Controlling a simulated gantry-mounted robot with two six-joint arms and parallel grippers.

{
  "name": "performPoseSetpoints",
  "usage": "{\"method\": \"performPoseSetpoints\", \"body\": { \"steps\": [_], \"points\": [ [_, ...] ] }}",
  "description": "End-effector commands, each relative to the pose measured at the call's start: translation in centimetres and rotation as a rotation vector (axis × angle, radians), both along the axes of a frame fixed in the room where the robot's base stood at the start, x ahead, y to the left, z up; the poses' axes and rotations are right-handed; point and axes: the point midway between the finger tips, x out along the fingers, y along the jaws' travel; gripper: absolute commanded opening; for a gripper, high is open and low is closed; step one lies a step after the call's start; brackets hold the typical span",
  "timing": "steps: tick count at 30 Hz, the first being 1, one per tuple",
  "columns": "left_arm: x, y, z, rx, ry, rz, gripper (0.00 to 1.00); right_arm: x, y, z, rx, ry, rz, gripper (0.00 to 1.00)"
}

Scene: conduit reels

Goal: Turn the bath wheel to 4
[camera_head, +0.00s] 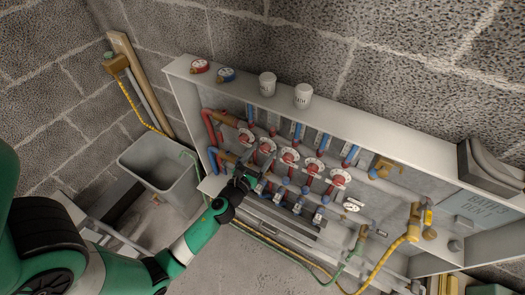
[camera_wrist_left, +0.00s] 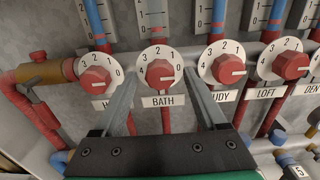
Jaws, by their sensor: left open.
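The bath wheel (camera_wrist_left: 158,73) is a red knob on a round white dial numbered 0 to 4, above a BATH label (camera_wrist_left: 164,101). My left gripper (camera_wrist_left: 161,80) is open, with one finger on each side of the bath wheel in the picture. I cannot tell whether the fingers touch it. The head view shows this gripper (camera_head: 247,176) low in front of the cabinet. My right gripper is not in view.
The study wheel (camera_wrist_left: 228,66) and loft wheel (camera_wrist_left: 283,62) sit right of the bath wheel, another wheel (camera_wrist_left: 96,73) left. A grey bin (camera_head: 160,165) stands left of the cabinet. White cups (camera_head: 303,96) stand on the cabinet top.

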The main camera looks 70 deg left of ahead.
Motion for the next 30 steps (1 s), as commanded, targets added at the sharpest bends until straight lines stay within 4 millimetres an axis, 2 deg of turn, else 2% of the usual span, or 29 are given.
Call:
{"method": "performPoseSetpoints", "body": {
  "steps": [9, 21, 30],
  "points": [
    [0.35, 0.29, 0.00, 0.001, 0.001, 0.000, 0.72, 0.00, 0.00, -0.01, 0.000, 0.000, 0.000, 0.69],
    [0.33, 0.26, 0.00, 0.000, 0.000, 0.000, 0.00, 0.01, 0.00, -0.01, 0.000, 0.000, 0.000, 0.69],
    [0.33, 0.26, -0.01, -0.013, -0.010, 0.000, 0.00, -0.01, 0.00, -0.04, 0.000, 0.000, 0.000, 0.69]
  ]
}}
